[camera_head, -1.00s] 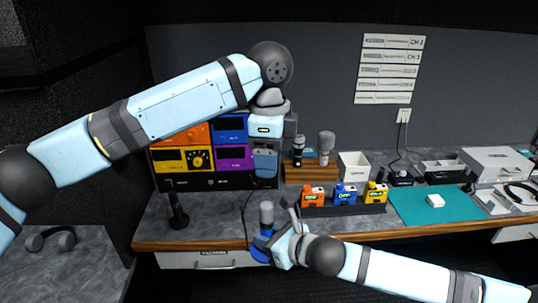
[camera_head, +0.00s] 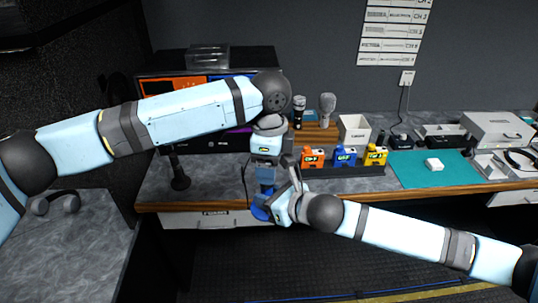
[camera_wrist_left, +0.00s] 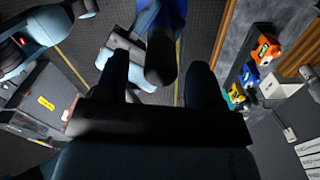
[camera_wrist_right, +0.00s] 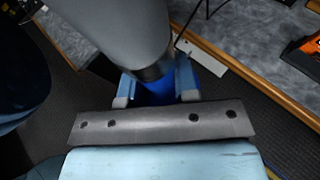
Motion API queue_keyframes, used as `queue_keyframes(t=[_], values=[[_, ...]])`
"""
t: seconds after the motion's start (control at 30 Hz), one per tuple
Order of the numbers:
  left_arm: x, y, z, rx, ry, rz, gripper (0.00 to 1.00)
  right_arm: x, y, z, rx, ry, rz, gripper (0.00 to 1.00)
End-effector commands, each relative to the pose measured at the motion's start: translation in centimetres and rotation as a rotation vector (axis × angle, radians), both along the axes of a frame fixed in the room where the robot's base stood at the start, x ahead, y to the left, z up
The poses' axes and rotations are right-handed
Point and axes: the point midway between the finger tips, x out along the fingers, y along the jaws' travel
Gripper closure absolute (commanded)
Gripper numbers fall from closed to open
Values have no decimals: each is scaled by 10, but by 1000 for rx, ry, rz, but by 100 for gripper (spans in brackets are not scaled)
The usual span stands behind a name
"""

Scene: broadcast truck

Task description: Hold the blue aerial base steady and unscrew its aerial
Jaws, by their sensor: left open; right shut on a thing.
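The blue aerial base (camera_head: 260,213) is at the bench's front edge. My right gripper (camera_head: 272,209) is shut on it from the right. In the right wrist view the blue base (camera_wrist_right: 155,93) sits between the fingers, and the thick grey aerial (camera_wrist_right: 120,30) rises from it. My left gripper (camera_head: 265,182) is open and points down over the aerial, mostly hiding it in the head view. In the left wrist view the dark aerial (camera_wrist_left: 161,62) shows between the spread left fingers. I cannot tell whether they touch it.
Orange (camera_head: 312,158), blue (camera_head: 344,157) and yellow (camera_head: 375,156) units stand in a dark rack to the right. A stacked equipment rack (camera_head: 205,142) is behind my left arm. A black stand (camera_head: 179,178) is on the bench at left. A green mat (camera_head: 430,172) lies farther right.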

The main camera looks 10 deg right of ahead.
Motion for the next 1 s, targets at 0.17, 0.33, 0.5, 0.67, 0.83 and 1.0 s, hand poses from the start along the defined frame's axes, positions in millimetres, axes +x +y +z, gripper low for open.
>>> queue_keyframes(t=[0.17,0.33,0.5,0.67,0.83,1.0], values=[[0,0,0,0,0,0,38,0,0,1,1,-1,0,100],[0,0,0,0,0,0,70,0,0,1,1,-1,0,100],[0,0,0,0,0,0,61,0,0,1,1,-2,0,100],[0,0,0,0,0,0,43,0,0,1,1,-2,0,100],[0,0,0,0,0,0,43,0,0,1,1,-2,0,100],[0,0,10,-1,-1,0,43,0,0,1,1,-1,0,100]])
